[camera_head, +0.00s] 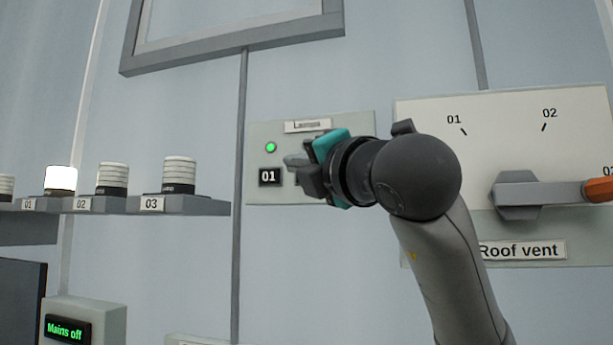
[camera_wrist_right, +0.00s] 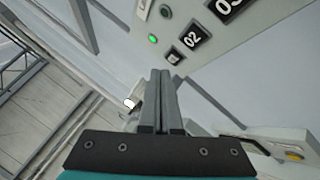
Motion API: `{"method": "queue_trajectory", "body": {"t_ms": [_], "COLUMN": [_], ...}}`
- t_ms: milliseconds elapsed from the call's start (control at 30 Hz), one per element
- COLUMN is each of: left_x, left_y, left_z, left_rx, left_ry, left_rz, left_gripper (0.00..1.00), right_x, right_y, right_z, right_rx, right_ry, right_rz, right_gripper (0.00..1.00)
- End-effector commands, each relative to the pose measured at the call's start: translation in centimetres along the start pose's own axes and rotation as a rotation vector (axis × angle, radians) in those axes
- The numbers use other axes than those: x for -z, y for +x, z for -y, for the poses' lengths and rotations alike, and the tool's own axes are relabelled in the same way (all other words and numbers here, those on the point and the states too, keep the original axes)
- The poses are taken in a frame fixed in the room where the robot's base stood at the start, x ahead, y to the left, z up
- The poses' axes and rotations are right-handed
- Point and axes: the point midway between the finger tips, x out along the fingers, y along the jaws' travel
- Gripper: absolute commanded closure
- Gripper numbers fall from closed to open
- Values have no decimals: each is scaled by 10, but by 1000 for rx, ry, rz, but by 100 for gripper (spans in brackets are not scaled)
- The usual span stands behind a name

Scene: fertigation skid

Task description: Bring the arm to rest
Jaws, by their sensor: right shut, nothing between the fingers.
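My right gripper (camera_head: 303,168) is in front of the panel marked 01 (camera_head: 352,122), which hides part of that panel's face. In the wrist view the two fingers of my right gripper (camera_wrist_right: 161,74) are shut together with nothing between them. I cannot tell whether the fingers touch the panel. My right arm (camera_head: 448,255) rises from the lower right. My left gripper is not in view.
The Roof vent panel (camera_head: 430,110) with an orange-tipped lever (camera_head: 540,195) is right of my arm. A shelf (camera_head: 205,206) with white-topped lamps, one glowing (camera_head: 60,178), is at left. A "Mains off" box (camera_head: 105,315) sits lower left. Plain wall (camera_head: 180,280) lies between.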

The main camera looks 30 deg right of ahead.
Motion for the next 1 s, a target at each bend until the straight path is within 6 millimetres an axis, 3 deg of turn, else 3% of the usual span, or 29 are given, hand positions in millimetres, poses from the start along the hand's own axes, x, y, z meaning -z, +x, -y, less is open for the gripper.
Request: {"method": "queue_trajectory", "body": {"t_ms": [667, 767, 867, 1000], "left_x": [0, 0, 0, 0], "left_y": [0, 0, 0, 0], "left_z": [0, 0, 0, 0], "left_rx": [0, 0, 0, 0], "left_ry": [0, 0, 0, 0], "left_rz": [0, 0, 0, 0], "left_gripper": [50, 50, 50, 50], "right_x": [8, 35, 89, 177], "right_y": [-3, 2, 5, -14], "right_z": [-2, -2, -3, -9], "right_rx": [-4, -41, -126, -321], "right_ry": [-5, -30, -60, -33], "right_rz": [-15, -102, -277, -572], "right_gripper": [100, 100, 100, 100]}}
